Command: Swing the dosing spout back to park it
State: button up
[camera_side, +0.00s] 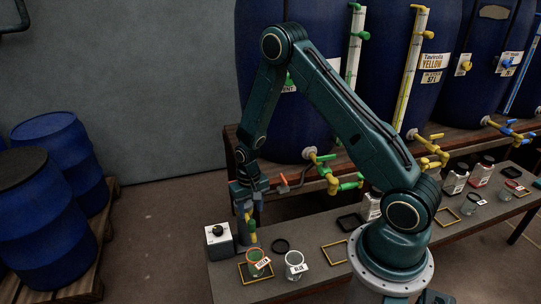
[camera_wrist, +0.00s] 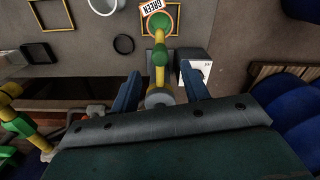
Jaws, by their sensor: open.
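The dosing spout (camera_side: 251,227) is a yellow pipe with green fittings. It hangs over the GREEN-labelled cup (camera_side: 258,268), which stands inside a yellow square frame. In the wrist view the spout (camera_wrist: 160,57) runs between the fingers toward the GREEN cup (camera_wrist: 161,21). My gripper (camera_side: 246,210) points down at the spout. In the wrist view my gripper (camera_wrist: 160,82) is open, with one blue finger on each side of the spout and a gap visible to each. The spout's upper end is partly hidden behind my gripper in the side view.
A BLUE-labelled cup (camera_side: 294,266) and a black ring (camera_side: 280,245) are to the right. An empty yellow frame (camera_side: 335,253) lies beyond. Large blue vats (camera_side: 440,80) with valves line the back.

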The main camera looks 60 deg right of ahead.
aim_at(252, 221)
jog(key=shift+f, duration=3.25)
jog(key=shift+c, duration=0.3)
grip_shut()
